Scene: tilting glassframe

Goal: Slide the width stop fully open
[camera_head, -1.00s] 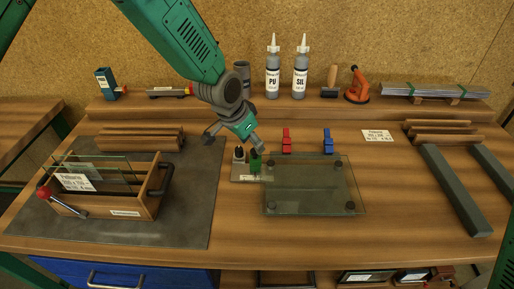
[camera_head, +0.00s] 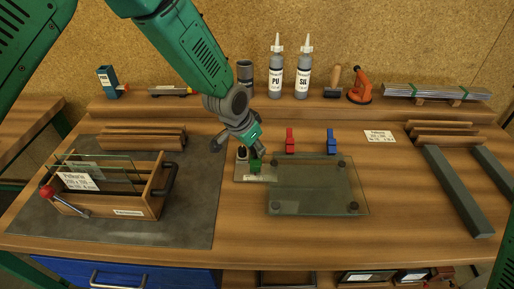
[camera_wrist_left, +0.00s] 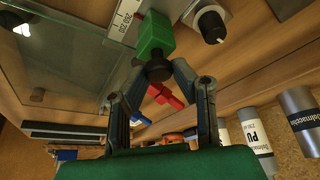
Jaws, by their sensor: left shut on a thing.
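The width stop is a green block (camera_head: 255,165) on a small pale plate (camera_head: 243,178) at the left edge of the glass sheet. In the left wrist view the green block (camera_wrist_left: 155,36) carries a dark round knob (camera_wrist_left: 158,69) and sits beside a printed scale (camera_wrist_left: 122,20). My left gripper (camera_head: 256,153) reaches down onto the stop from above. In the left wrist view its fingers (camera_wrist_left: 160,72) are closed around the knob. The fingertips partly hide the knob in the head view. My right gripper is not in view.
A wooden glass rack (camera_head: 110,190) stands at left.

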